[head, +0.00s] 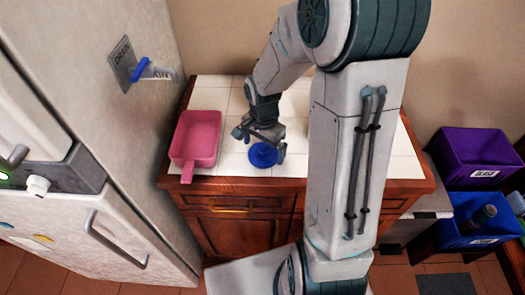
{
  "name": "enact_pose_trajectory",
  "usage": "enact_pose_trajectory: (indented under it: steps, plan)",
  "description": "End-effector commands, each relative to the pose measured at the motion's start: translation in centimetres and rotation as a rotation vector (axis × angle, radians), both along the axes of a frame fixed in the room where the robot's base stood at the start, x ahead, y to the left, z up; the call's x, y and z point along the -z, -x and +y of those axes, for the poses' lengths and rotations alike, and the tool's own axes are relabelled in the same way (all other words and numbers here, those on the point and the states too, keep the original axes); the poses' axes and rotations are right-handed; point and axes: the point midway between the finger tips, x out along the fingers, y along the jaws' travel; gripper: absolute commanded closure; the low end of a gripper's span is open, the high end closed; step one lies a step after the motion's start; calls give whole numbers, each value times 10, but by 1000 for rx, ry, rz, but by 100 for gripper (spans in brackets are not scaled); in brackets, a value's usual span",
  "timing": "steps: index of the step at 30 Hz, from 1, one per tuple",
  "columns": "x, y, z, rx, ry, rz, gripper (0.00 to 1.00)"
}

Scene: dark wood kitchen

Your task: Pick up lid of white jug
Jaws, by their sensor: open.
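A round blue lid (263,155) with a raised middle lies at the front of the white-tiled counter, or on something hidden under it; I cannot tell which. No white jug can be made out. My gripper (260,142) is open and points down just above and behind the lid. One finger is to the left of the lid and the other is near its right edge. I cannot tell whether either finger touches it. Part of the lid's far side is hidden by the gripper.
A pink square pan (196,139) sits left of the lid, its handle toward the counter's front edge. A white fridge (75,150) stands at the left. A purple bin (480,155) and a blue bin (470,238) are at the right. The tiles behind the pan are clear.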

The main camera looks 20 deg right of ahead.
Motion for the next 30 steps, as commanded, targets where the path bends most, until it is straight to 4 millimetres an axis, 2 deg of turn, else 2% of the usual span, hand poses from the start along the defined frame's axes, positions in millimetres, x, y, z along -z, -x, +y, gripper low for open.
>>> enact_pose_trajectory:
  steps: [3, 10, 11, 12, 15, 25, 30]
  plan:
    - [8, 0, 0, -1, 1, 1, 0]
    - [9, 0, 0, -1, 0, -1, 0]
    - [9, 0, 0, -1, 0, -1, 6]
    - [9, 0, 0, -1, 0, -1, 17]
    - [9, 0, 0, -1, 0, -1, 42]
    - [6, 0, 0, -1, 1, -2, 42]
    - [-14, -1, 0, 1, 1, -7, 42]
